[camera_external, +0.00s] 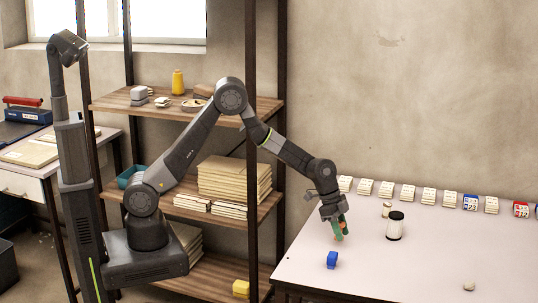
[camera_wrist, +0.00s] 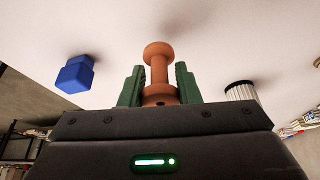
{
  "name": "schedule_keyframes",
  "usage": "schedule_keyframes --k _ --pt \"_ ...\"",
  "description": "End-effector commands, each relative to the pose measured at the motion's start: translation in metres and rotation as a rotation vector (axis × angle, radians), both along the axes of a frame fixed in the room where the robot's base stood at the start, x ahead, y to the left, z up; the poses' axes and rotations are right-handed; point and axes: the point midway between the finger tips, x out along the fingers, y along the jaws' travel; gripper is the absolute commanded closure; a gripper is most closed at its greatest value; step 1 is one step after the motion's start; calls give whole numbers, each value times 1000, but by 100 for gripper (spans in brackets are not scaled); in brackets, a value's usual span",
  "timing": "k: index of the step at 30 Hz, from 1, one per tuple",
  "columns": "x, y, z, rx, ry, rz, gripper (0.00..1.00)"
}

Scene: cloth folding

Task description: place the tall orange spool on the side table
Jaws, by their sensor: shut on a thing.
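The tall orange spool (camera_wrist: 159,72) stands out between the green fingers of my gripper (camera_wrist: 159,88) in the wrist view. My gripper is shut on it, and the fingers cover part of its lower end. In the external view my gripper (camera_external: 340,230) points down over the left part of the pale table (camera_external: 430,265). The spool is mostly hidden by the fingers there, with only a little orange (camera_external: 338,236) showing. I cannot tell whether the spool touches the tabletop.
A blue block (camera_external: 331,260) lies in front of my gripper. Several number cards (camera_external: 428,197) line the back edge. A shelf rack (camera_external: 235,103) stands left; the table's front middle is clear.

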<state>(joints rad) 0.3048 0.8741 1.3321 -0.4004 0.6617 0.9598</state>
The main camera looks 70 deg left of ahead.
Motion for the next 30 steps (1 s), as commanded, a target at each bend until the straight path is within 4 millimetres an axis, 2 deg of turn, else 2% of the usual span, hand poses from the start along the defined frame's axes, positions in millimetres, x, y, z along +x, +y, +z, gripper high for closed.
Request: schedule_keyframes --k 3,6,17,18,21,30 --pt "-1 0 -20 1 4 0 92" --pt "-1 0 -29 0 3 0 92" --pt "0 0 -33 1 1 0 92" --pt "0 0 -32 1 1 0 66" --pt "0 0 -31 1 1 0 49" --pt "0 0 -30 1 1 0 49"
